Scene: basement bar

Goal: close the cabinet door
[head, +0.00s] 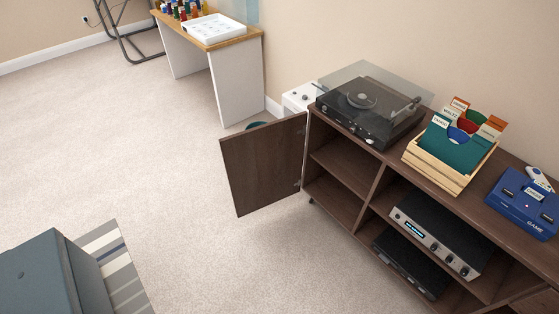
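A dark brown cabinet (375,156) stands along the wall at the right of the head view. Its door (262,168) is a flat dark wood panel at the cabinet's left end. The door is swung wide open and points out to the left. Its hinge side meets the cabinet's left edge. The left compartment (335,168) is open to view, with one shelf and nothing on it that I can see. My gripper is not in view.
A turntable (365,105), a record crate (436,168) and a blue game console (524,203) stand on the cabinet top. A receiver (437,236) sits inside. A wood-topped desk (235,80) stands behind the door. A grey-blue box shape (45,275) and striped rug (112,265) lie lower left. Carpet before the door is clear.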

